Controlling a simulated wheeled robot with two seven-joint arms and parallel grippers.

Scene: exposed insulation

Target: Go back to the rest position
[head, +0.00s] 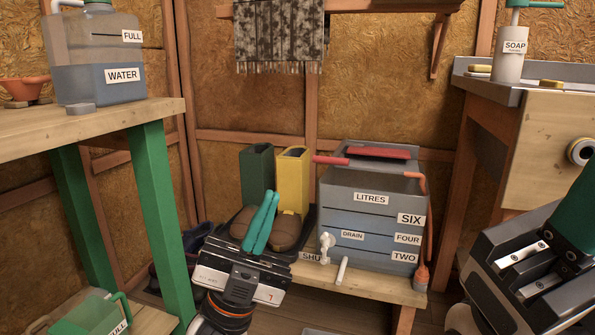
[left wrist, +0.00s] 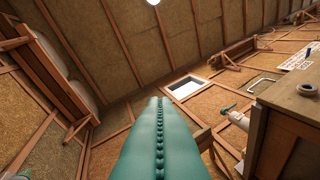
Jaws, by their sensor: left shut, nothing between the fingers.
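My left gripper (head: 262,222) is in the lower middle of the head view, its two teal fingers pressed together and pointing up with nothing between them. In the left wrist view the shut fingers (left wrist: 157,135) point toward the wall and ceiling. My right gripper (head: 578,215) shows at the right edge of the head view. Part of a dark green finger is visible there, and the rest is cut off, so its opening is hidden.
A grey tank marked LITRES (head: 372,215) stands on a low wooden bench behind my left gripper. Green (head: 257,170) and yellow (head: 292,175) boots stand beside it. A workbench (head: 80,132) with a water container (head: 95,60) is left; a counter (head: 540,130) with a soap dispenser (head: 509,55) is right.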

